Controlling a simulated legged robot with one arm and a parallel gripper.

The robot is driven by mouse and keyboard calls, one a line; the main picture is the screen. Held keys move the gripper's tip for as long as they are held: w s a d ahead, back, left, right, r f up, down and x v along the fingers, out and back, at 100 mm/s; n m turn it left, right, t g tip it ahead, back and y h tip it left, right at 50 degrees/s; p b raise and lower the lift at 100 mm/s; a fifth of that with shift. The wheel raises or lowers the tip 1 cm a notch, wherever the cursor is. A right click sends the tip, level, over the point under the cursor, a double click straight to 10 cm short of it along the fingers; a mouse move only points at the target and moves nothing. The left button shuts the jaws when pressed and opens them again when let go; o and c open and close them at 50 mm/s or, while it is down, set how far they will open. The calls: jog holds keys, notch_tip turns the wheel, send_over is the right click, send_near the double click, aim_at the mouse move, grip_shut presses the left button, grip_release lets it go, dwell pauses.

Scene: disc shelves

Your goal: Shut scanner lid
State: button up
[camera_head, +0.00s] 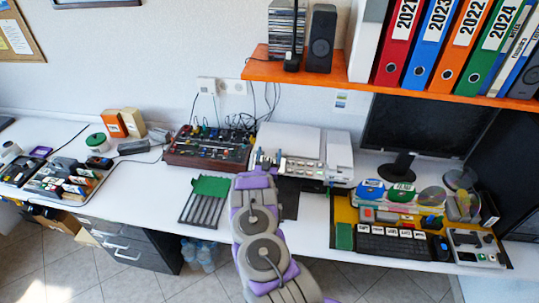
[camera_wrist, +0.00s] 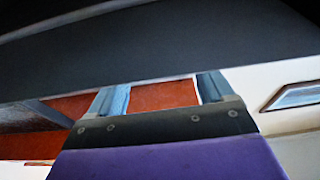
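The scanner (camera_head: 293,138) appears to be the light grey, boxy machine at the middle of the desk, against the wall. Its pale top looks low and nearly flat; I cannot tell how far the lid is raised. My gripper (camera_head: 264,163) is at the scanner's front left, at the end of my purple and grey arm. Its fingers are too small to read there. In the wrist view my gripper (camera_wrist: 162,88) has two blue-grey fingers spread apart, with an orange-red surface behind the gap. A broad dark panel (camera_wrist: 170,50) crosses just beyond the fingertips.
A mixer-like box with knobs (camera_head: 208,148) stands left of the scanner. A monitor (camera_head: 415,125) and a yellow tray with a keyboard (camera_head: 395,243) are to the right. An orange shelf (camera_head: 345,79) with binders overhangs the scanner's back.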

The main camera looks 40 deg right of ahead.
jog(key=p+v, duration=0.1)
jog(key=v, duration=1.1)
dwell(0.5)
